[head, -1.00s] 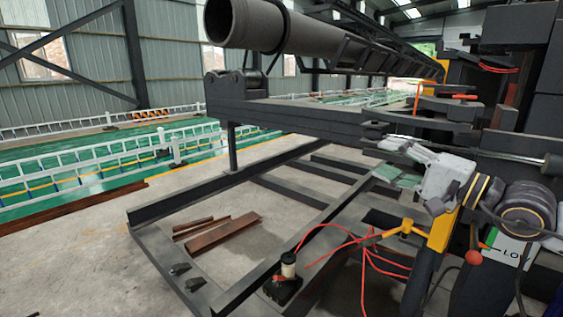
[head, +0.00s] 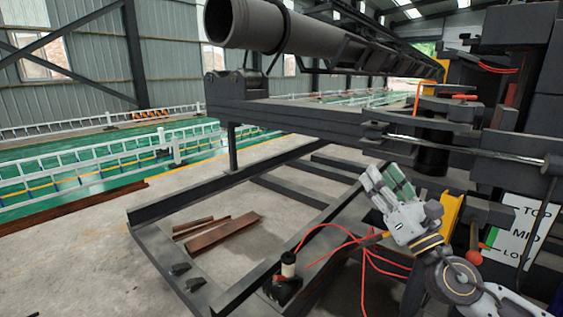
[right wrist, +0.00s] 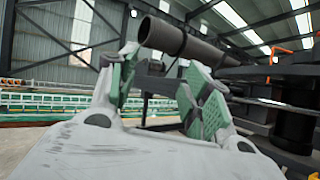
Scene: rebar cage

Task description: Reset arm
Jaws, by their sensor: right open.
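My right gripper (head: 384,184) is at the lower right of the head view, its arm coming in from the bottom right corner. Its green-padded fingers point up and to the left. In the right wrist view its two fingers (right wrist: 160,92) stand apart with nothing between them. It is in front of the dark machine and touches nothing that I can make out. My left gripper is in neither view.
A large grey pipe (head: 245,24) lies along the machine's top. A sign panel (head: 520,235) with level marks stands right of my arm. Red hoses (head: 345,238) and a small pump (head: 288,278) are at the front. A metal rod (head: 470,147) crosses above the gripper.

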